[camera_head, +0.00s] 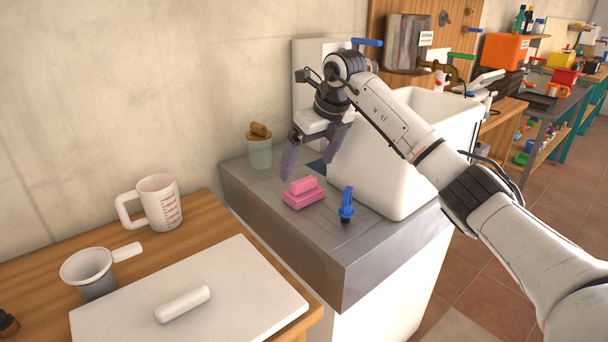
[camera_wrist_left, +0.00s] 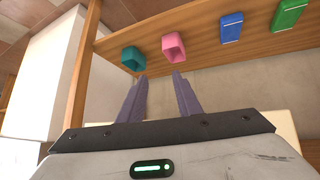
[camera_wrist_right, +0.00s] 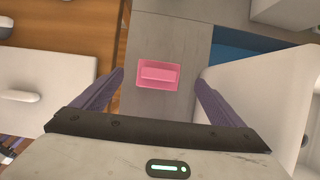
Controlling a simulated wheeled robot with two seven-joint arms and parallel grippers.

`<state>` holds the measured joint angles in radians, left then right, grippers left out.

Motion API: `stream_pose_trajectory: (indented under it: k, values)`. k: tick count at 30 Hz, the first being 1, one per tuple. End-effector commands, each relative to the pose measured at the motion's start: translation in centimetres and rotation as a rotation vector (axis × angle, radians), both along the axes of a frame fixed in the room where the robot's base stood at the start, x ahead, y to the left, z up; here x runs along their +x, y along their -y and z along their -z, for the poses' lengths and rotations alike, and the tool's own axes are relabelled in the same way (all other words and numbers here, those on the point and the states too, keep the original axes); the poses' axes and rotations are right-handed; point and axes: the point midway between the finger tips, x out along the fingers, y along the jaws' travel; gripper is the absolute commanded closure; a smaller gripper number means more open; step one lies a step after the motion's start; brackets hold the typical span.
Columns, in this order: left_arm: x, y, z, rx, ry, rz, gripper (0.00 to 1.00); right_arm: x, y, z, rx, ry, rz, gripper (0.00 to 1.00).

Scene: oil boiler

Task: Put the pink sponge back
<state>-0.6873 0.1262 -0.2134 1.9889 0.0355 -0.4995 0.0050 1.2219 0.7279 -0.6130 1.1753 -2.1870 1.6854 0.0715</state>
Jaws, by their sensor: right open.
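The pink sponge (camera_head: 303,195) lies on the grey counter, left of the white basin; it looks like a small block on a wider pink base. My right gripper (camera_head: 307,167) is open above and behind it. In the right wrist view the sponge (camera_wrist_right: 158,74) shows between the spread fingers (camera_wrist_right: 160,79), with space on both sides. My left gripper (camera_wrist_left: 160,77) shows only in the left wrist view, open and empty, pointing toward a wooden shelf (camera_wrist_left: 200,38). On the shelf is a pink open-ended box (camera_wrist_left: 173,46) that looks empty.
The shelf also has a teal open box (camera_wrist_left: 133,58), a blue block (camera_wrist_left: 231,28) and a green block (camera_wrist_left: 288,16). The white basin (camera_head: 400,160) is close to my right gripper.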

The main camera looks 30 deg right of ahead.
Motion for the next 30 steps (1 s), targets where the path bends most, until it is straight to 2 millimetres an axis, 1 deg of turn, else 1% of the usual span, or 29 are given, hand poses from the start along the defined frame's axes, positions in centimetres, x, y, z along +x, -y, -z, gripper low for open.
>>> stream_pose_trajectory:
  k: [1, 3, 6, 9, 14, 30]
  values:
    - [0.0, 0.0, 0.0, 0.0, 0.0, 0.0, 0.69, -0.3, 0.1, -1.2, -0.001, 0.005, -0.001, 0.08]
    - [0.0, 0.0, -0.1, -0.001, 0.0, -0.001, 0.69, -0.9, 0.1, -2.4, -0.002, 0.003, 0.0, 0.08]
    - [0.0, 0.0, -0.1, 0.0, 0.0, -0.001, 0.69, -1.5, 0.1, -3.7, -0.001, 0.002, 0.0, 0.08]
    - [0.0, 0.0, 0.0, 0.0, -0.001, -0.001, 0.69, -1.9, 0.2, -4.6, -0.001, 0.001, 0.0, 0.08]
    - [0.0, -0.1, 0.0, 0.0, -0.001, -0.001, 0.69, -2.1, 0.1, -5.0, 0.0, 0.0, -0.001, 0.08]
    - [0.0, -0.1, 0.0, 0.001, 0.0, -0.002, 0.69, -2.1, 0.2, -5.0, 0.0, 0.0, 0.0, 0.08]
